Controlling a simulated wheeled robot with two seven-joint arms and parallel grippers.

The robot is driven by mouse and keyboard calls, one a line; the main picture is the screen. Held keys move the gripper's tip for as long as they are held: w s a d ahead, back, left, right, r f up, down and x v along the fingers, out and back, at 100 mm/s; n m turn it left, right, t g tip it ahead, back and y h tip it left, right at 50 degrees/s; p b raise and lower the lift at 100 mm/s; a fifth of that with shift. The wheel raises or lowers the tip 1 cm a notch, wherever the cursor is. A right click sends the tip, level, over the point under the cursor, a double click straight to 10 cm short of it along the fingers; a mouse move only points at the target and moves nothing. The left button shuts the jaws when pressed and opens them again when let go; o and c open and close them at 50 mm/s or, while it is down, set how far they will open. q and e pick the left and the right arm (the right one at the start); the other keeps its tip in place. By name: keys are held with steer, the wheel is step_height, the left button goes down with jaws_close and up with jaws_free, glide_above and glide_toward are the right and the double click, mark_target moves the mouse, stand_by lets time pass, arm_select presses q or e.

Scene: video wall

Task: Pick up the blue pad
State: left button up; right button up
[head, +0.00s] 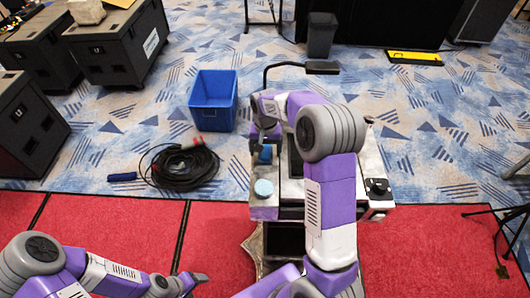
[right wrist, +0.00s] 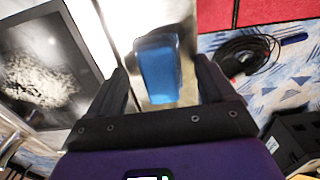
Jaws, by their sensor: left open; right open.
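The blue pad (head: 264,155) lies on the light top of a stand, partly hidden under my right gripper in the head view. In the right wrist view the blue pad (right wrist: 157,68) is a rounded rectangle on a pale surface, between the two dark fingers. My right gripper (head: 264,136) is open above it; the fingers (right wrist: 162,78) lie to either side with gaps, and I cannot tell the remaining height. My left gripper (head: 195,280) is open and empty over the red carpet at the lower left.
A round light-blue item (head: 264,188) sits near the pad on the same top. A black knob device (head: 378,187) is at the right side. A blue bin (head: 213,101) and a coiled black cable (head: 184,168) lie left on the floor. Red carpet (head: 115,225) is in front.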

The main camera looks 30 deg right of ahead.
mark_target(265, 149)
steer(key=shift+f, duration=0.2)
steer(key=c, duration=1.1)
step_height(265, 149, up, 10)
steer(key=shift+p, duration=0.3)
